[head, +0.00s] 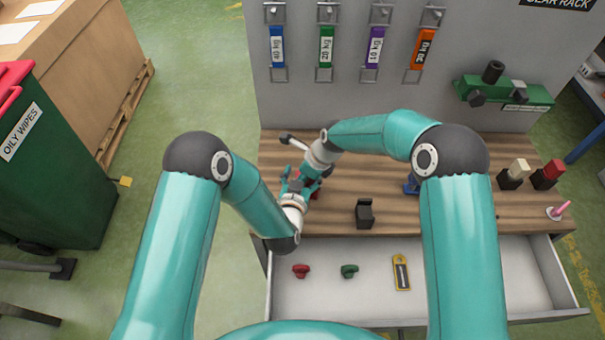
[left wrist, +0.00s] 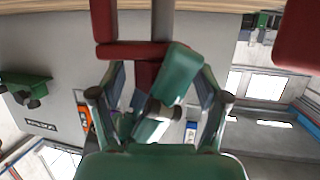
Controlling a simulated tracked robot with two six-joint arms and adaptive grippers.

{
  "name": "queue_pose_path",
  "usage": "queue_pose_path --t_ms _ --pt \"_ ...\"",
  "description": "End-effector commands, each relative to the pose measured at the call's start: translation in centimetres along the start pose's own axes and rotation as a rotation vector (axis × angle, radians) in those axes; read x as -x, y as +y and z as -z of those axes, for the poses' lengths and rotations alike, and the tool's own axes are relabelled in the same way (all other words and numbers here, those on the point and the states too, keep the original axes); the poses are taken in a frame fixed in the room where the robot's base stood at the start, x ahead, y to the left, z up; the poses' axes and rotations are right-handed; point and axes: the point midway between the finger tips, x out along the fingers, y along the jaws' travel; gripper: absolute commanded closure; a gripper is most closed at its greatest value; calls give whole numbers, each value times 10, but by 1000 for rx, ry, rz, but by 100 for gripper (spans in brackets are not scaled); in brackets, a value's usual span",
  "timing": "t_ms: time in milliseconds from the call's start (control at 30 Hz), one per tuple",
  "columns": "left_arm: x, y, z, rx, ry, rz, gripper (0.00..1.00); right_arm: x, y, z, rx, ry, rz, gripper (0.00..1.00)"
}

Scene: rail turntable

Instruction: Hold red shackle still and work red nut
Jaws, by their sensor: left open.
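In the head view both grippers meet at the left of the wooden bench, with red parts (head: 313,188) showing between them. My left gripper (head: 300,187) comes from below and my right gripper (head: 308,174) from above; their fingers overlap there. In the left wrist view my left gripper (left wrist: 161,75) is open. A red upright and crossbar (left wrist: 140,50), probably the red shackle, stand just beyond its fingertips. A green and grey piece (left wrist: 180,72), perhaps a right gripper finger, lies tilted between the fingers and hides part of the red. I cannot make out the red nut.
The open drawer (head: 450,305) holds a red knob-like part (head: 301,271), a green one (head: 349,271) and a yellow tag (head: 401,272). A black block (head: 364,213) stands on the bench (head: 390,185). Coloured weight tags hang on the back panel (head: 350,105). A green bin (head: 50,160) stands left.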

Motion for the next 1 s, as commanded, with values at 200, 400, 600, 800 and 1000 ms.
queue_pose_path --t_ms 200,400,600,800,1000 --pt "0 0 0 0 0 0 30 -3 2 3 0 6 -6 100" --pt "0 0 0 0 0 0 63 -3 2 3 0 6 -6 100" --pt "0 0 0 1 0 0 62 -3 2 3 0 6 -6 100" --pt "0 0 0 1 1 0 91 -3 2 3 0 6 -6 100" --pt "0 2 1 19 2 57 100 -3 2 3 -1 5 -6 100"
